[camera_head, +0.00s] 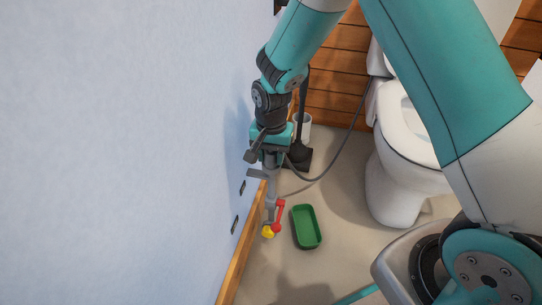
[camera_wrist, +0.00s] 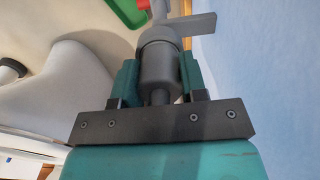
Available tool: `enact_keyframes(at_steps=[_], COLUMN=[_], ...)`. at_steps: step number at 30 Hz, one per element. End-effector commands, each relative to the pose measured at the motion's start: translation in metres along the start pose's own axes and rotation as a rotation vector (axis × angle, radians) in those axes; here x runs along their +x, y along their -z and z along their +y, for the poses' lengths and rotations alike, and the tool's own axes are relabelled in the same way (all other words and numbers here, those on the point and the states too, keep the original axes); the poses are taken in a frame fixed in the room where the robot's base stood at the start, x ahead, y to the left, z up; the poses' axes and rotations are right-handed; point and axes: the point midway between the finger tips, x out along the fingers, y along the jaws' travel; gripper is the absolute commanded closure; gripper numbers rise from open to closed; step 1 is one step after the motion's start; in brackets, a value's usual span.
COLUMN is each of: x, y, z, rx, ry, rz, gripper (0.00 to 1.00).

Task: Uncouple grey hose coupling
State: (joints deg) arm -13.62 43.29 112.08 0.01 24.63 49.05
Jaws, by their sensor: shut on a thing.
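My gripper (camera_head: 271,157) points down beside the blue-white wall. In the wrist view its two green fingers (camera_wrist: 159,70) are shut on the grey hose coupling (camera_wrist: 157,66), a stepped grey cylinder between them. A grey flat piece (camera_wrist: 188,27) sticks out beside the coupling's far end. In the head view a grey pipe (camera_head: 272,188) runs below the gripper to a red-handled fitting (camera_head: 280,213) with a yellow end (camera_head: 268,232). A dark grey hose (camera_head: 335,168) curves from near the gripper towards the toilet. I cannot tell whether the coupling is joined or apart.
A green tray (camera_head: 306,227) lies on the floor right of the fitting. A white toilet (camera_head: 394,185) stands at the right. A brush with a dark base (camera_head: 300,157) stands behind the gripper. The wall with its wooden skirting (camera_head: 240,262) is close on the left.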

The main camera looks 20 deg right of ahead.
Motion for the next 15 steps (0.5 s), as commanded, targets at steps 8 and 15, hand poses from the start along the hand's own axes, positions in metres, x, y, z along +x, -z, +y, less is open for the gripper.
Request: enact_keyframes(at_steps=[8,15], x=[-0.0019,-0.0019], y=[-0.0001,-0.0001], z=[0.0000,-0.0001], rx=[-0.115,-0.225], ry=[0.000,0.000], rz=[-0.001,0.000], gripper=[0.91,0.91])
